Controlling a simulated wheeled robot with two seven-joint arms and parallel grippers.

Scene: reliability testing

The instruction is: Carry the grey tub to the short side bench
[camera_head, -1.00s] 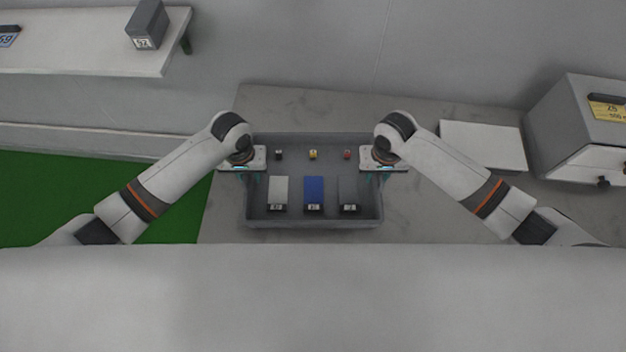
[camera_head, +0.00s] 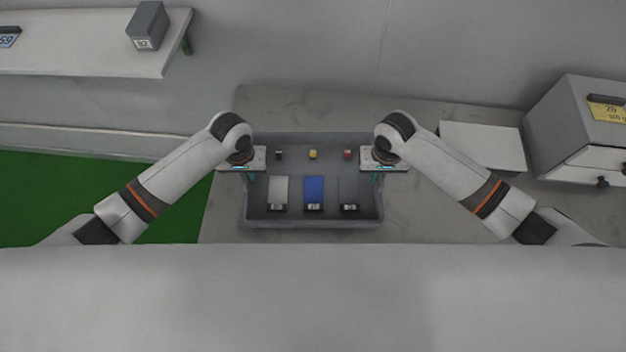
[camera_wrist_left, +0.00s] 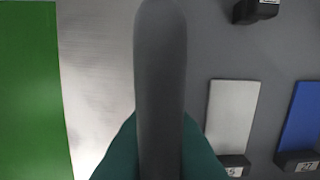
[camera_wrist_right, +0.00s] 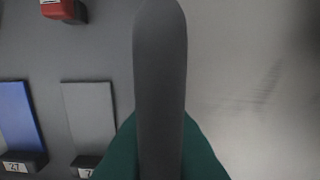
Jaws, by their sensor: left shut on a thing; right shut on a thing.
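The grey tub (camera_head: 313,222) rests on the grey worktop (camera_head: 222,215) in front of me. Inside it lie a white, a blue (camera_head: 314,188) and a grey flat piece with labelled ends, and three small blocks, dark, yellow (camera_head: 313,154) and red. My left gripper (camera_head: 249,184) is shut on the tub's left wall. That wall (camera_wrist_left: 160,70) runs between the teal fingers in the left wrist view. My right gripper (camera_head: 375,184) is shut on the right wall (camera_wrist_right: 160,70) in the same way. The fingertips are partly hidden.
A pale bench (camera_head: 85,55) at the upper left carries a grey box (camera_head: 148,25) and a blue-labelled item. A white flat panel (camera_head: 482,145) and a grey cabinet (camera_head: 578,130) occupy the worktop's right. Green floor (camera_head: 90,195) shows at the left.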

